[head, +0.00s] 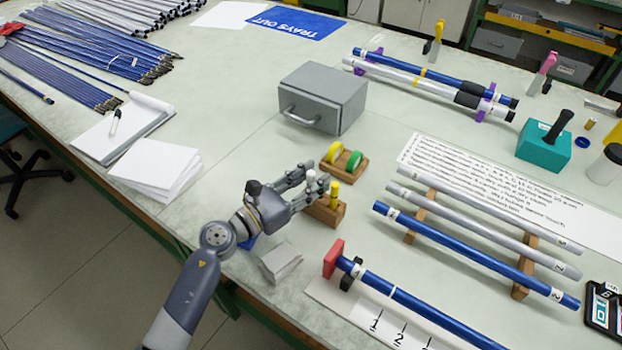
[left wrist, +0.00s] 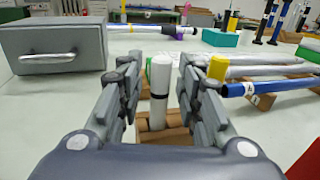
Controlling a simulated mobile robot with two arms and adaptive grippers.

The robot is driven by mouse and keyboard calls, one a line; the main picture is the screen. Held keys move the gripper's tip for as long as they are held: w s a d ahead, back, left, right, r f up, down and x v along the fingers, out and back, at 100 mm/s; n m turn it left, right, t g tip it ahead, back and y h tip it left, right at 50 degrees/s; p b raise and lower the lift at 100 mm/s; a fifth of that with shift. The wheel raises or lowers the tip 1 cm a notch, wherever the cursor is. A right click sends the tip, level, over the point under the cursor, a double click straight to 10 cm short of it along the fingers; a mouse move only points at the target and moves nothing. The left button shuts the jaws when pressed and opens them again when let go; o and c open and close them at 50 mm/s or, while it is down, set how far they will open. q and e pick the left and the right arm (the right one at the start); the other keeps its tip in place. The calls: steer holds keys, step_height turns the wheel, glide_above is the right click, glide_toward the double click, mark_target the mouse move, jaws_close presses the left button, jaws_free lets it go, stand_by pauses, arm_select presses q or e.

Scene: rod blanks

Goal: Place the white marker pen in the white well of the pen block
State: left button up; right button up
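The white marker pen (left wrist: 160,88), with a dark band, stands upright at the wooden pen block (left wrist: 150,137). In the head view the white pen's top (head: 311,177) shows between my left fingers, and the pen block (head: 327,213) is just under them. My left gripper (head: 302,187) is open around the pen, with a finger on each side and a gap showing in the left wrist view (left wrist: 160,75). The pen's lower end appears to be in the block; the well's rim is hard to make out. A yellow pen (head: 334,194) stands in the block beside it. My right gripper is out of view.
A tape holder (head: 352,169) with yellow and green rolls sits just behind the block. A grey drawer box (head: 322,97) stands farther back. Blue and grey rods (head: 475,251) lie on wooden rests to the right.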

arm_select(q)
steer(key=b+v, duration=0.3)
steer(key=v, duration=0.7)
steer(key=shift+s+a, duration=0.2)
steer(key=shift+s+a+r, duration=0.1)
steer(key=shift+s+a, duration=0.35)
steer(key=shift+a, duration=0.1)
